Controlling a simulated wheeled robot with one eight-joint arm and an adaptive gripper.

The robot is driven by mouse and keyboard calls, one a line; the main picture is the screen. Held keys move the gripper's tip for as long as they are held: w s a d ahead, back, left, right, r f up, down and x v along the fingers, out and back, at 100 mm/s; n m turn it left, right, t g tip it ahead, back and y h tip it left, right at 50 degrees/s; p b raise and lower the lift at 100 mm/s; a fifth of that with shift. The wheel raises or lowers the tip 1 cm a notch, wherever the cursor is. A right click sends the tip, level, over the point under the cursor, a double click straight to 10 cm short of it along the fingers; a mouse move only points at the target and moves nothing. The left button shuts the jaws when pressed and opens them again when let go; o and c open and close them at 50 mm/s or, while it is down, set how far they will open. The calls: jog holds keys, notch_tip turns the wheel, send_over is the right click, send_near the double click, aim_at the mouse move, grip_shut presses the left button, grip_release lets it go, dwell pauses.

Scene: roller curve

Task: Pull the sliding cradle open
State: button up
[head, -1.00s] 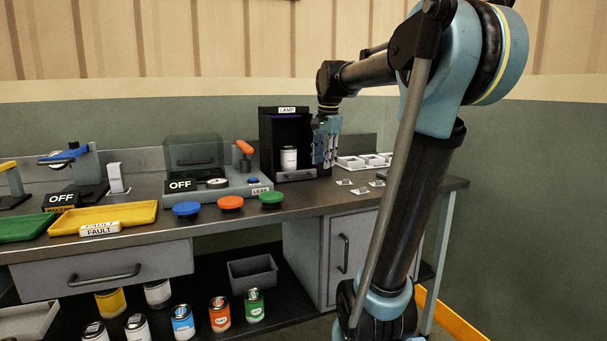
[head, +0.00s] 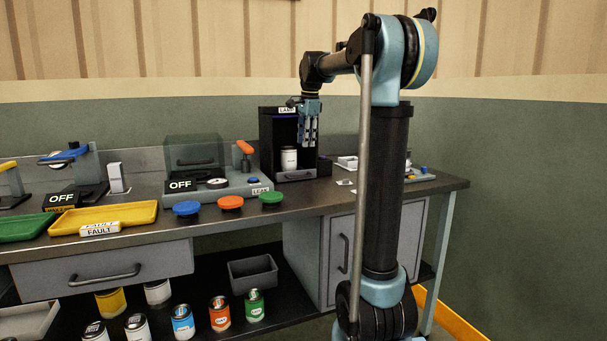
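The black lamp box (head: 267,140) with a "LAMP" label stands on the bench. A sliding cradle with a small handle (head: 298,176) shows at its bottom front and looks pushed in. A white can (head: 289,160) stands upright inside, above the handle. My gripper (head: 307,143) points down in front of the box's upper right opening, above the handle and apart from it. It seems to hold nothing; whether its fingers are open or shut is too small to tell.
The leak tester (head: 215,190) with an orange lever stands left of the box. Blue (head: 187,209), orange (head: 231,203) and green (head: 271,197) round pieces lie along the front edge.

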aim_at(304, 176)
jog(key=f, duration=0.4)
jog(key=w+f, duration=0.1)
jog(key=f, duration=0.4)
jog(key=w+f, duration=0.1)
jog(key=f, duration=0.3)
jog(key=shift+w+a+f, duration=0.15)
jog(key=shift+a+f, duration=0.15)
jog(key=shift+a, duration=0.1)
jog(key=shift+c, duration=0.6)
grip_shut()
